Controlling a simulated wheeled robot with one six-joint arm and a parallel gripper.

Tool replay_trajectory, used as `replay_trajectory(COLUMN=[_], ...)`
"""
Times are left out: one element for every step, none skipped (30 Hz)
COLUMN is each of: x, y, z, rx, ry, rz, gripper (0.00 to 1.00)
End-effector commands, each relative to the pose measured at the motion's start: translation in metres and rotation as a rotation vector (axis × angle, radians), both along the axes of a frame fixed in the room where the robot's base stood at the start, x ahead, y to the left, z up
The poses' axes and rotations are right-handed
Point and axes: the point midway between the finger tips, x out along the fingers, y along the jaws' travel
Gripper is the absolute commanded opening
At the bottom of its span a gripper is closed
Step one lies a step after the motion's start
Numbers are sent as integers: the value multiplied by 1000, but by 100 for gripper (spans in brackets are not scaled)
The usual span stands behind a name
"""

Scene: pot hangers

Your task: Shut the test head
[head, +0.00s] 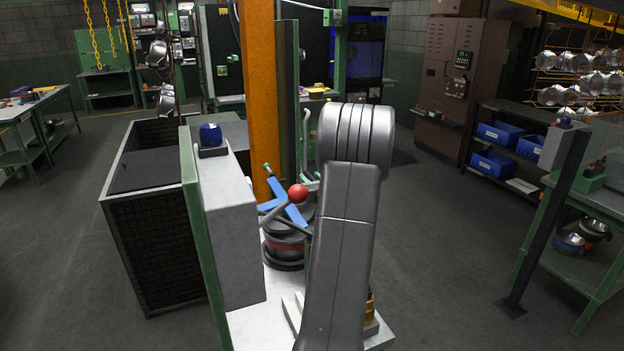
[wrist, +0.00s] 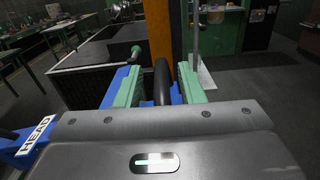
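In the wrist view a blue part labelled "HEAD" (wrist: 38,135) lies at the left, beside my gripper body. My gripper (wrist: 162,88) has its two green-padded fingers apart, with a dark upright bar (wrist: 162,80) between them. Gaps show on both sides of the bar, so it does not look clamped. In the head view blue bars (head: 290,214) and a red ball knob (head: 298,193) on a grey rod stand over a dark round body (head: 285,248) with a red band. My arm hides the right part of this, and I cannot make out my gripper clearly there.
A grey box with a blue lamp (head: 211,136) stands left of the fixture. An orange column (head: 258,95) rises behind it. A dark mesh-sided bin (head: 150,225) is at the left.

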Motion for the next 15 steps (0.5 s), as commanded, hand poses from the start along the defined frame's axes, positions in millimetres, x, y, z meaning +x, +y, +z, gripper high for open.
replay_trajectory(x=[0,0,0,0,0,0,0,0,0,0,0,0,0,0,0], y=[0,0,0,0,0,0,0,0,0,0,0,0,0,0,0], z=[-1,-1,-1,-1,-1,-1,-1,-1,-1,-1,-1,-1,-1,-1,-1], rx=[0,0,1,1,1,1,1,1,1,1,1,1,1,1,1], ry=[0,0,1,1,1,1,1,1,1,1,1,1,1,1,1], rz=[0,0,0,0,0,0,0,0,0,0,0,0,0,0,0], gripper=[35,35,35,35,29,21,16,10,2,0,0,0,0,0,0])
